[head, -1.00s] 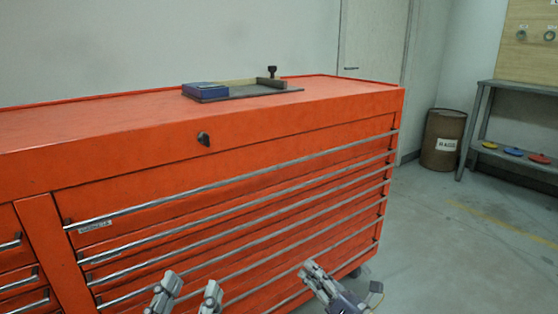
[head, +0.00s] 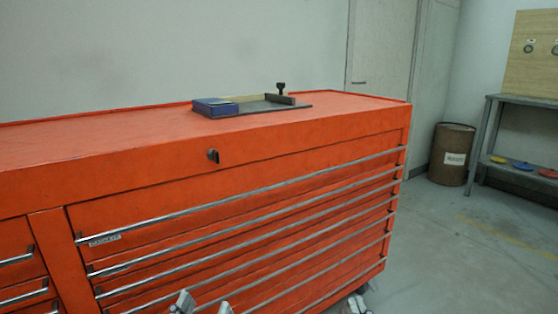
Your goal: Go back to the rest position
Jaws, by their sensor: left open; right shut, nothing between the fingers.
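My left gripper (head: 204,305) shows only as two separate fingertips at the bottom edge of the head view, in front of the drawers of the orange tool cabinet (head: 240,215). It is open, with nothing seen between its tips. My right gripper (head: 356,303) is a small grey tip at the bottom edge, by the cabinet's lower right corner. It is shut and holds nothing that I can see. The rest of both grippers and both arms is below the view.
A blue and grey fixture (head: 250,105) with a black knob lies on the cabinet top. A rusty barrel (head: 452,155) stands at the right, beside a grey workbench (head: 520,101) with coloured discs on its lower shelf. The floor (head: 435,245) right of the cabinet is clear.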

